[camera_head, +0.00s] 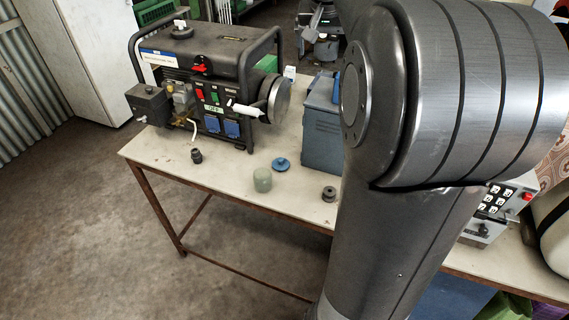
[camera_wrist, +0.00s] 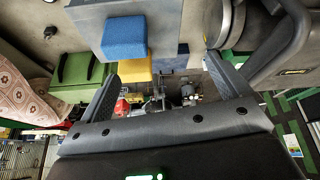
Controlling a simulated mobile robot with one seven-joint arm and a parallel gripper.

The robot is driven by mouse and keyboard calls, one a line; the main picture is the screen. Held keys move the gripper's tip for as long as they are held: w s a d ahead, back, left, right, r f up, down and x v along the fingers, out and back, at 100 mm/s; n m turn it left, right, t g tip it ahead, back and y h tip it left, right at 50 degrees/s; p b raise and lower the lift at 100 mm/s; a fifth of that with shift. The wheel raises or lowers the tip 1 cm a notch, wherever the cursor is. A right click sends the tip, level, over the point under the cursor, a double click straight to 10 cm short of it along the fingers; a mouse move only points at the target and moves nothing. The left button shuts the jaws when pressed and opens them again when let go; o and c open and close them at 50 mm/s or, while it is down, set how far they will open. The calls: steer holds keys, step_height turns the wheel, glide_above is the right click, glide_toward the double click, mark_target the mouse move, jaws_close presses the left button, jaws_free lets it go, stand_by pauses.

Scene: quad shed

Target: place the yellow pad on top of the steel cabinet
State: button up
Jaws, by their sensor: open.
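The yellow pad (camera_wrist: 136,70) shows in the wrist view as a small block, ahead of my gripper (camera_wrist: 160,66) and nearer the left finger. My gripper is open, with nothing seen held between its fingers. A blue block (camera_wrist: 124,37) is directly above the yellow pad in the picture, against a blue-grey body (camera_wrist: 168,25); I cannot tell whether the two blocks touch. In the head view I do not see the yellow pad or my gripper; my arm covers much of the right side. A tall pale cabinet (camera_head: 75,50) stands at the back left; I cannot tell whether it is the steel cabinet.
A generator (camera_head: 210,85) stands on the table (camera_head: 225,180). A blue-grey box (camera_head: 322,135), a greenish cylinder (camera_head: 263,180), a blue knob (camera_head: 281,164) and dark small parts (camera_head: 329,194) are nearby. A green case (camera_wrist: 78,72) lies left in the wrist view. Open floor (camera_head: 90,210) is at left.

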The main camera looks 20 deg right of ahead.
steer(key=s+a+f+n+t, duration=0.1)
steer(key=s+a+f+n, duration=0.2)
steer(key=s+a, duration=0.9)
steer(key=s+a+f+n+y, duration=0.3)
steer(key=s+a+f, duration=0.6)
steer(key=s, duration=0.3)
steer(key=shift+s+f+n+t, duration=0.15)
steer(key=shift+f+n+t, duration=0.2)
steer(key=shift+f, duration=0.2)
